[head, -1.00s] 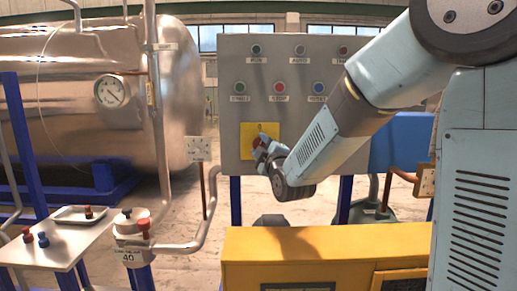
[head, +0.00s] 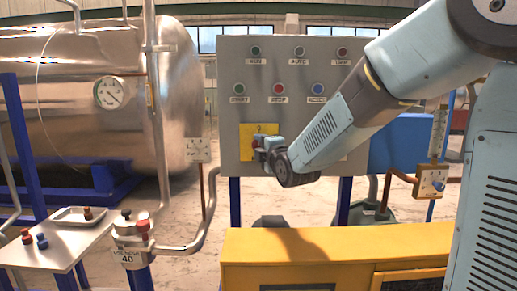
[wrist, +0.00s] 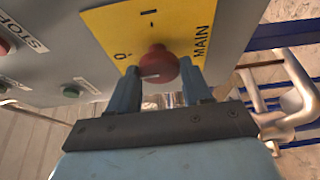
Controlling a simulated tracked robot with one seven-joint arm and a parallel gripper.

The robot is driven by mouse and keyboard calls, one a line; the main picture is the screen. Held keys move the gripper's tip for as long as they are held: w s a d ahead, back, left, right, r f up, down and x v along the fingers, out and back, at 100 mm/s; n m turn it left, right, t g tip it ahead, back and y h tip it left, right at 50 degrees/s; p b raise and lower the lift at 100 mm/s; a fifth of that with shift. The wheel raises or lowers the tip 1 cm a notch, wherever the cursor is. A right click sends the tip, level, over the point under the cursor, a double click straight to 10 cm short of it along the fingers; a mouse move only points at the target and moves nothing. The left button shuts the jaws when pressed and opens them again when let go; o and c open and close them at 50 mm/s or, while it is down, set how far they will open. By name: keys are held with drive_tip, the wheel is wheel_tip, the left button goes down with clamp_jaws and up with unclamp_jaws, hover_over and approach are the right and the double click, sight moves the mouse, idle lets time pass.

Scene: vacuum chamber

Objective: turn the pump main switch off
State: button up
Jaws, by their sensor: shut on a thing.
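The main switch is a red round knob (wrist: 157,65) on a yellow plate (wrist: 112,28) lettered MAIN, with 0 and I marks. The plate also shows on the grey panel in the head view (head: 246,132). My gripper (wrist: 159,70) is shut on the knob, one finger on each side. A pale line on the knob lies roughly across the wrist view, its end toward the left finger, on the side of the 0 mark. I cannot tell exactly which mark it points to. In the head view my gripper (head: 262,147) hides most of the knob.
The grey panel (head: 228,100) carries several push buttons, including a red one labelled STOP (head: 279,88). A yellow cabinet (head: 300,240) stands in front below.

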drive_tip(key=shift+a+f, duration=0.15)
drive_tip(key=shift+f, duration=0.1)
drive_tip(key=o, duration=0.8)
drive_tip(key=shift+o, duration=1.1)
drive_tip(key=shift+r, duration=0.1)
